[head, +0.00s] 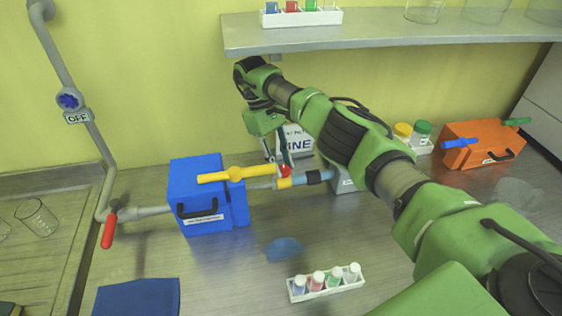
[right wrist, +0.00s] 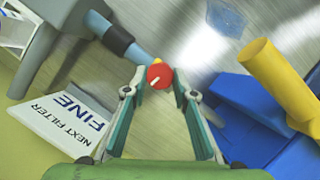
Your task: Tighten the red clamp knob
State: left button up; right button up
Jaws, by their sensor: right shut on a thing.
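The red clamp knob (head: 286,170) sits on the pipe joint just right of the blue box filter, beside a yellow collar (head: 285,183). In the right wrist view the knob (right wrist: 160,73) is a red disc with a white mark, between the fingertips. My right gripper (head: 279,160) comes down on the knob from above and is shut on it; its fingers also show in the right wrist view (right wrist: 158,88). The blue filter box (head: 181,208) has a yellow lever (head: 215,178) across its top. My left gripper is in neither view.
A blue hose (head: 314,177) runs right from the joint to a grey unit (head: 343,184). A "FINE" filter sign (head: 297,141) stands behind. A vial rack (head: 326,287), a blue puddle-like patch (head: 284,249) and an orange box (head: 478,145) are on the bench. A shelf (head: 400,32) hangs above.

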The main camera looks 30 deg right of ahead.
jog(key=shift+w+r, duration=0.1)
dwell(0.4)
jog(key=o, duration=1.1)
jog(key=shift+c, duration=0.2)
